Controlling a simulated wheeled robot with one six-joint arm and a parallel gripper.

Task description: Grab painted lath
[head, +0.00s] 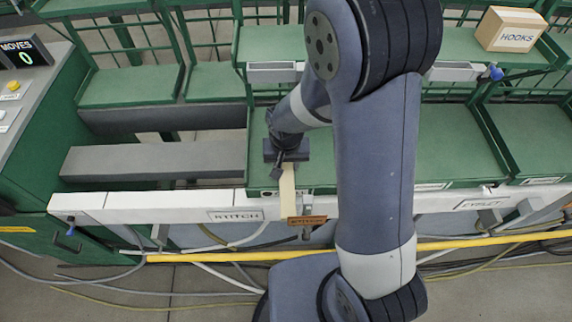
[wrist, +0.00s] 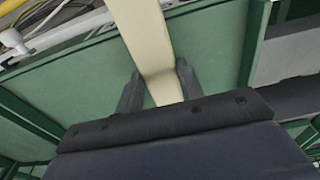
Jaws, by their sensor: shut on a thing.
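The painted lath is a cream-coloured flat strip (wrist: 149,40). In the wrist view it runs from the top edge down between the two fingers of my gripper (wrist: 160,90), which are shut on it. In the head view the lath (head: 287,187) shows as a pale upright strip below my gripper (head: 280,168), over the front edge of the green bay. Its lower end reaches the white rail near a small brown label. The part behind the gripper's dark body is hidden.
A white rail (head: 150,205) with a "STITCH" label runs along the front. Green trays (head: 460,150) lie right of the gripper, and a grey beam (head: 155,160) lies left. A "HOOKS" box (head: 513,29) sits at the upper right. Yellow pipe (head: 220,257) and cables lie below.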

